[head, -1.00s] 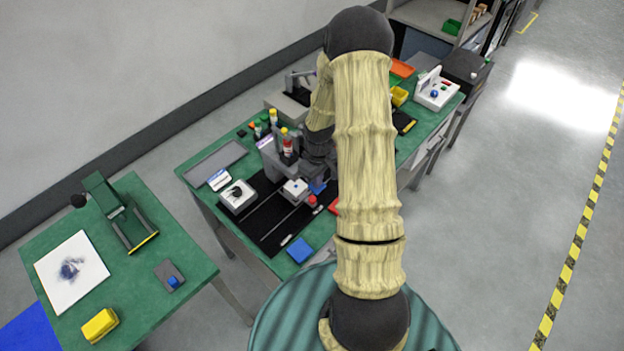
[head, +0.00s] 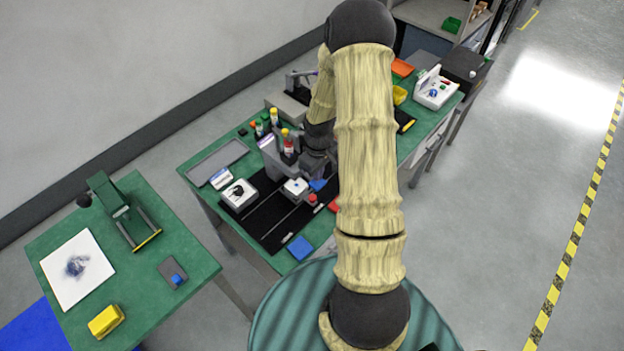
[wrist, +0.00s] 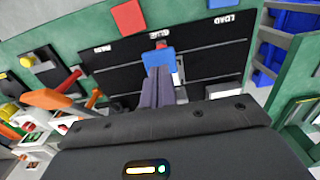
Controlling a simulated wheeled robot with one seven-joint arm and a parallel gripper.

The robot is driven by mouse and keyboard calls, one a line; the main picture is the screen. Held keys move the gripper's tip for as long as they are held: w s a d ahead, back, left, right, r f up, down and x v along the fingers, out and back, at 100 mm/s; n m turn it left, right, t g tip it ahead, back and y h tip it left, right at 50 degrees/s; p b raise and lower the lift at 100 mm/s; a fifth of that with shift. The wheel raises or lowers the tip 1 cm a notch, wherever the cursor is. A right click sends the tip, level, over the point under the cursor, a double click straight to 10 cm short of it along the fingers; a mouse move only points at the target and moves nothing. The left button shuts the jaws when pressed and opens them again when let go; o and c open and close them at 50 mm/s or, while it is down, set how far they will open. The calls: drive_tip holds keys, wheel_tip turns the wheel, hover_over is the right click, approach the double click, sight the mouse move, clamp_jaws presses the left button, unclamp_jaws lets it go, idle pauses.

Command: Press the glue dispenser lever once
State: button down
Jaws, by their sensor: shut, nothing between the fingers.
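The glue dispenser is hard to separate from the grey gear on the long green table; a blue plate (wrist: 157,59), which looks like its lever pad, lies near the GLUE label in the wrist view. In the head view the blue plate (head: 318,184) shows just right of a small white block (head: 295,187). My gripper (wrist: 158,70) is shut and empty. Its fingertips overlap the near edge of the blue plate in the wrist view; I cannot tell whether they touch it. In the head view my arm hides part of this area.
A black mat (head: 268,228) carries a white box (head: 239,195) and a red knob (head: 312,199). Several bottles (head: 288,146) stand behind it. A blue square (head: 300,248) lies at the front edge. A side table (head: 140,290) stands left, across a floor gap.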

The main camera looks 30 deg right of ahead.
sight(316, 184)
wheel_tip(316, 184, up, 7)
drive_tip(key=p, duration=0.5)
drive_tip(key=shift+s+r, duration=0.15)
drive_tip(key=shift+r, duration=0.05)
idle(0.6)
drive_tip(key=s+a+r+m+t+b, duration=0.2)
drive_tip(key=s+a+r+m+b, duration=0.2)
drive_tip(key=s+a+r+b, duration=0.4)
drive_tip(key=s+a+r, duration=0.2)
drive_tip(key=s+a, duration=0.2)
drive_tip(key=a, duration=0.2)
drive_tip(key=shift+t, duration=0.3)
drive_tip(key=shift+d, duration=0.1)
idle(0.6)
